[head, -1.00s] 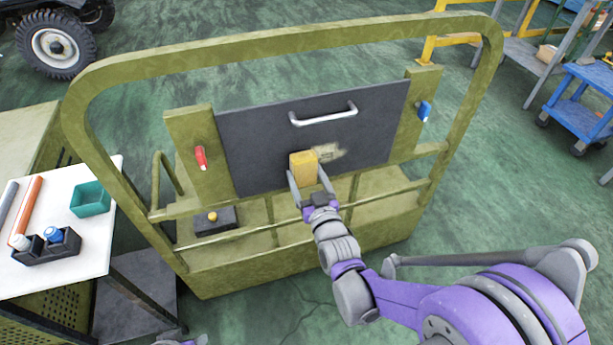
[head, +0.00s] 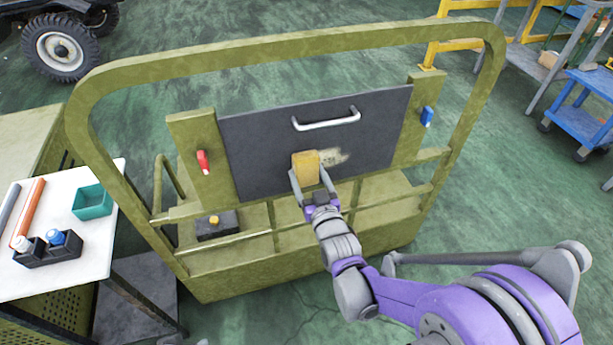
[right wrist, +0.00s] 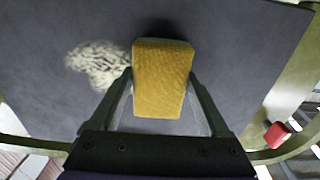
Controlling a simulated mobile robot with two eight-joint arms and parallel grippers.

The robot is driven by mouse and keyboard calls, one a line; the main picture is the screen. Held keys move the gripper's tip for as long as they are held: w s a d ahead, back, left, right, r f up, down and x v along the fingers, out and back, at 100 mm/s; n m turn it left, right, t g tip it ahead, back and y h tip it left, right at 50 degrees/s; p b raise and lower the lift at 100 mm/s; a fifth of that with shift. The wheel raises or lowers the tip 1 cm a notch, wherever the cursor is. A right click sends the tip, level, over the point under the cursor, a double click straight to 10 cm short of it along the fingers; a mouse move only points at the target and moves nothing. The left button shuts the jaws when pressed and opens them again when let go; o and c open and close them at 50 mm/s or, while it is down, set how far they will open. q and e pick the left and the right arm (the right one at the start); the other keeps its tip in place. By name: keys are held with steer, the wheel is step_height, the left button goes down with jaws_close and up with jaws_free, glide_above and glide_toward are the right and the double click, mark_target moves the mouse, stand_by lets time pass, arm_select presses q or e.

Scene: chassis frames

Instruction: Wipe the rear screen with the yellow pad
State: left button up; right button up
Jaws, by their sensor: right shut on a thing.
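The rear screen (head: 260,150) is a dark grey panel with a silver handle, tilted inside the olive frame. My right gripper (head: 312,183) is shut on the yellow pad (head: 305,166), gripping it by its sides at the panel's lower middle. A pale, patchy smudge (head: 335,157) shows on the screen just right of the pad. In the right wrist view the pad (right wrist: 163,80) lies over the dark panel (right wrist: 240,50), with the smudge (right wrist: 98,65) on its left. I cannot tell whether the pad presses on the surface. My left gripper is not in view.
The olive tubular frame (head: 285,47) surrounds the screen. A red latch (head: 203,161) and a blue latch (head: 427,116) sit on the side posts. At left, a white-topped table (head: 60,280) holds a teal bin (head: 93,202), rods and bottles.

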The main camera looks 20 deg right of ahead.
mark_target(319, 174)
steer(key=shift+d, duration=1.5)
steer(key=shift+w+d+b, duration=0.15)
steer(key=shift+d+b, duration=0.4)
steer(key=shift+d, duration=4.55)
steer(key=shift+w+a, duration=0.1)
steer(key=shift+a, duration=3.4)
steer(key=shift+s+a+p, duration=0.2)
steer(key=shift+a+p, duration=0.05)
steer(key=shift+a, duration=1.45)
steer(key=shift+s+a+p, duration=0.15)
steer(key=shift+a+p, duration=0.1)
steer(key=shift+a, duration=1.4)
steer(key=shift+s, duration=0.1)
steer(key=shift+s+d, duration=0.1)
steer(key=shift+s, duration=2.85)
